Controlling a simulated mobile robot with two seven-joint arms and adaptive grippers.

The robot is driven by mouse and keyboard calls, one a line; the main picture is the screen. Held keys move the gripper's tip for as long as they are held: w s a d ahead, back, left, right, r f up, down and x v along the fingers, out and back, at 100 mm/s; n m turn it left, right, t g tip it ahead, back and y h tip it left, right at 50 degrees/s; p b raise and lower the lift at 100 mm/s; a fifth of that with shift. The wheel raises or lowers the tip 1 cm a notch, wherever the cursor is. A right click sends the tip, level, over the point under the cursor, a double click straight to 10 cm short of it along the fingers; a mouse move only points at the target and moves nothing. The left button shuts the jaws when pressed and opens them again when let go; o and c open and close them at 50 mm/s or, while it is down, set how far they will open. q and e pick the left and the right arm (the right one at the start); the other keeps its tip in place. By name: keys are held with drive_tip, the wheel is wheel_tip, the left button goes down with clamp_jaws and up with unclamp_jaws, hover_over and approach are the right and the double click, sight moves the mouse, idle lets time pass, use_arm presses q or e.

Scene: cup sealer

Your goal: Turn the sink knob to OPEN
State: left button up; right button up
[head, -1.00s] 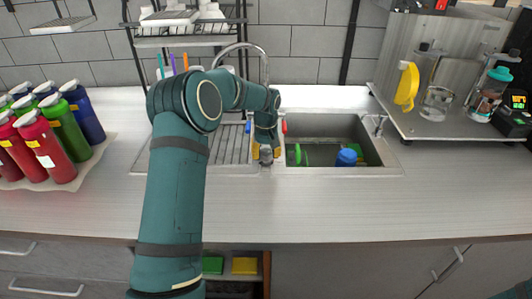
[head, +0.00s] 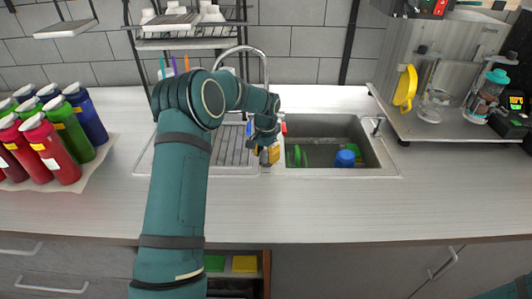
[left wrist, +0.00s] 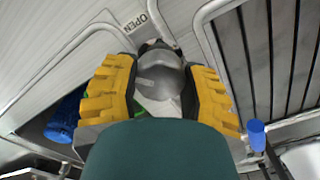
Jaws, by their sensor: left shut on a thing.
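The sink knob (left wrist: 158,78) is a round grey metal knob, seen in the left wrist view just past my palm. The word OPEN (left wrist: 136,25) is printed on the sink deck beside it, up and left in that view. My left gripper (left wrist: 158,92) has its two ridged yellow fingers on either side of the knob, closed on it. In the head view my left gripper (head: 268,155) is at the front of the divider between drainboard and basin, and mostly covers the knob. My right gripper is not in view.
The sink basin (head: 325,120) holds a blue item (head: 345,158) and green items. A curved faucet (head: 241,48) rises behind. Red, green and blue bottles (head: 50,140) stand at the left. A machine (head: 440,75) with cups stands at the right. The front counter is clear.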

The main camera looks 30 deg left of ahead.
sight(265, 154)
use_arm(q)
drive_tip(key=m, duration=0.3)
drive_tip(key=shift+m+p, duration=0.3)
drive_tip(key=shift+p, duration=0.05)
drive_tip(key=shift+m+p, duration=0.35)
drive_tip(key=shift+m, duration=1.55)
drive_tip(key=o, duration=1.2)
wheel_tip(265, 154, up, 12)
